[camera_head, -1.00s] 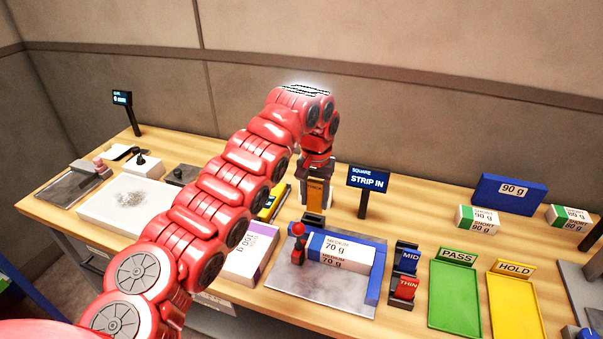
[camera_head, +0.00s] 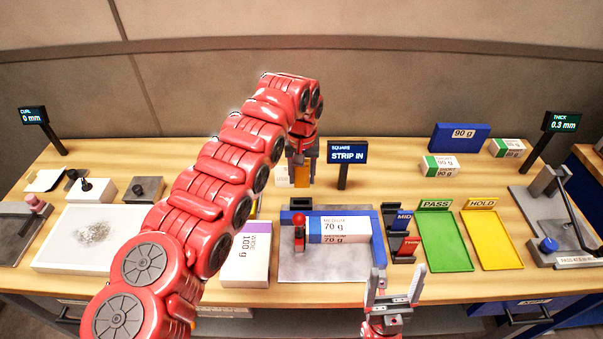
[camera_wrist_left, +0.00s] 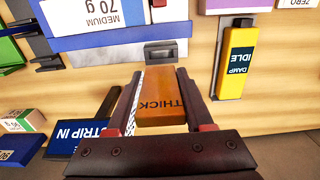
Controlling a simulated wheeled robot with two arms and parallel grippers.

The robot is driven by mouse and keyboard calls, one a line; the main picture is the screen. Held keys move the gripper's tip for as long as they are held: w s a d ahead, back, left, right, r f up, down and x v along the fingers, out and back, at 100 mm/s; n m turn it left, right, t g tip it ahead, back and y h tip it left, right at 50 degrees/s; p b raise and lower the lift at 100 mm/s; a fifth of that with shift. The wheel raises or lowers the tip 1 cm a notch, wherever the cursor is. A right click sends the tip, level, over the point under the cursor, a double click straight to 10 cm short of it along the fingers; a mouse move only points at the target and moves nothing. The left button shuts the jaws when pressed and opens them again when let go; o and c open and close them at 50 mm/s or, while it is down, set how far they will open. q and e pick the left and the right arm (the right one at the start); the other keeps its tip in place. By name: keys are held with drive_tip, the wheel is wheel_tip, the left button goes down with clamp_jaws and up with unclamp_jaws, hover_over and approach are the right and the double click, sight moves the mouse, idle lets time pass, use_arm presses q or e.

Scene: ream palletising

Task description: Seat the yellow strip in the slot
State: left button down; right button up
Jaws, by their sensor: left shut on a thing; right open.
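My left gripper (camera_head: 302,168) is shut on the yellow-orange strip (camera_head: 302,177). In the left wrist view the strip (camera_wrist_left: 163,100) reads THICK and lies between the fingers. A small dark block with a slot (camera_head: 300,203) stands on the back edge of the grey fixture plate, in front of the strip. Its dark opening (camera_wrist_left: 160,52) shows beyond the strip's end in the left wrist view, with the strip apart from it. My right gripper (camera_head: 392,288) is open and empty at the table's front edge.
A ream marked 70 g (camera_head: 345,230) lies on the plate against blue fences, beside a red-knobbed clamp (camera_head: 299,235). A rack holds blue MID (camera_head: 404,220) and red THIN (camera_head: 409,247) strips. The STRIP IN sign (camera_head: 347,153) stands close right of my left gripper.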

use_arm(q)
drive_tip(key=shift+a, duration=0.1)
drive_tip(key=shift+f+b, duration=0.25)
drive_tip(key=shift+b, duration=0.3)
drive_tip(key=shift+f+b, duration=1.2)
drive_tip(key=shift+f, duration=1.5)
drive_tip(key=shift+b, duration=0.6)
drive_tip(key=shift+f, duration=0.15)
drive_tip(key=shift+f, duration=0.35)
drive_tip(key=shift+f+b, duration=0.75)
drive_tip(key=shift+f, duration=0.3)
drive_tip(key=shift+c, duration=1)
unclamp_jaws()
drive_tip(key=shift+r, duration=0.1)
